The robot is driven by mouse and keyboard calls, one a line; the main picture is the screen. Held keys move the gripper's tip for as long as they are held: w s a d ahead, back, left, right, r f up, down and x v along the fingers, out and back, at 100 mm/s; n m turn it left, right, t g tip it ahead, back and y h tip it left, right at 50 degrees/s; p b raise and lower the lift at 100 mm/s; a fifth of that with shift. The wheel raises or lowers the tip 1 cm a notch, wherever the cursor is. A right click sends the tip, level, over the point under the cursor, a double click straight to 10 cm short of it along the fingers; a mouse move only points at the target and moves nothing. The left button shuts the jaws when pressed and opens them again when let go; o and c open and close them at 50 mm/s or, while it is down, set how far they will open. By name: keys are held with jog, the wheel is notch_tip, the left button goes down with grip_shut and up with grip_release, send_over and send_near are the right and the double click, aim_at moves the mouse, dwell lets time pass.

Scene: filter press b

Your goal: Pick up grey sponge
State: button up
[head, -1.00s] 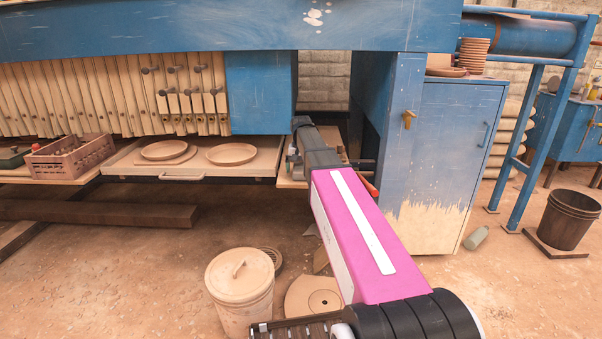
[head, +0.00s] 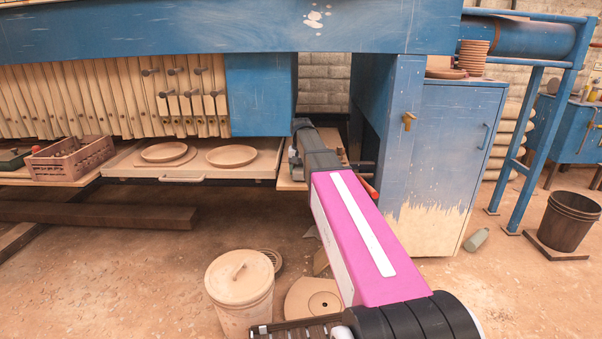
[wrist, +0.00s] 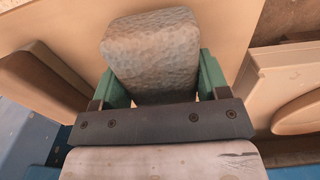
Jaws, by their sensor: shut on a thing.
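The grey sponge (wrist: 152,52) is a mottled, rounded block in the wrist view. My gripper (wrist: 158,80) has a green finger on each side of it and is shut on it. The sponge lies over a tan board (wrist: 225,25), and I cannot tell whether it touches the board or is held just above it. In the head view my gripper (head: 298,160) is at the end of my arm, by the small shelf right of the tray with plates. The sponge is hidden there by my arm.
A tan tray (head: 120,160) with two round plates is left of my gripper. A blue cabinet (head: 450,130) stands to the right. A red-handled tool (head: 367,188) is close beside my arm. A lidded bucket (head: 240,290) stands on the floor below.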

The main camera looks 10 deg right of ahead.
aim_at(301, 167)
jog(key=r, duration=0.3)
jog(key=shift+s+r, duration=0.25)
jog(key=shift+r, duration=0.1)
jog(key=s+r, duration=0.6)
jog(key=s, duration=0.5)
jog(key=shift+a+r, duration=0.25)
jog(key=shift+s, duration=0.1)
